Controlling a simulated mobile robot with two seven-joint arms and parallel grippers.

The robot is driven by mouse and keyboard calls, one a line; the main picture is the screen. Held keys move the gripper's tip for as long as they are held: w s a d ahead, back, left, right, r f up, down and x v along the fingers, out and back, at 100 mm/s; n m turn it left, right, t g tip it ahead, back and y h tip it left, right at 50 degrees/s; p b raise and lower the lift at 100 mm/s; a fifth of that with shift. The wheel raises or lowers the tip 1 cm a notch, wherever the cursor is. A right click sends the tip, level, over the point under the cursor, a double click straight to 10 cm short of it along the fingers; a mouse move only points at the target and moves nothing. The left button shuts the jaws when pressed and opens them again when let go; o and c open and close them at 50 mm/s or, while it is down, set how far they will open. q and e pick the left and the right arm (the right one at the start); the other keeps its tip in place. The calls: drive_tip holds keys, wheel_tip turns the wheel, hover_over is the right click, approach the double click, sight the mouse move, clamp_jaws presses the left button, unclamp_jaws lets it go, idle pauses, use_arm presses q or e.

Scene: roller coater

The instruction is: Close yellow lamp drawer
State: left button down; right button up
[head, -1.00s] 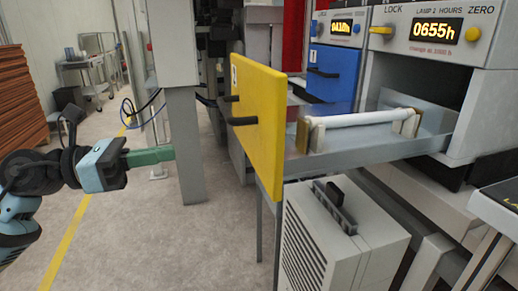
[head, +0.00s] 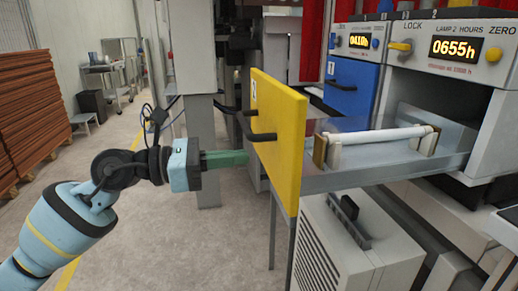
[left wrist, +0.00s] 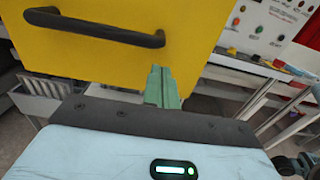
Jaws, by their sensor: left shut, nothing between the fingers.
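The yellow lamp drawer (head: 281,145) is pulled out of the machine, with its yellow front facing left and a black handle (head: 262,136) on it. A white lamp tube (head: 380,135) lies between its holders in the open drawer. My left gripper (head: 246,158) is shut and empty, its green fingers pointing at the yellow front just below the handle. In the left wrist view the fingers (left wrist: 162,72) overlap the lower edge of the yellow front (left wrist: 90,60), right of and below the handle (left wrist: 95,27). I cannot tell whether they touch it. My right gripper is not in view.
A blue drawer (head: 352,88) sits closed behind the yellow one. A grey vented box (head: 340,240) stands below the yellow drawer. A grey post (head: 205,150) stands behind my left gripper.

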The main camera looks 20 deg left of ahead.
sight(277, 154)
use_arm(q)
drive_tip(key=x, duration=0.4)
drive_tip(key=shift+r+p, duration=0.1)
drive_tip(key=shift+p, duration=0.25)
drive_tip(key=shift+w+d, duration=0.3)
drive_tip(key=shift+d, duration=0.15)
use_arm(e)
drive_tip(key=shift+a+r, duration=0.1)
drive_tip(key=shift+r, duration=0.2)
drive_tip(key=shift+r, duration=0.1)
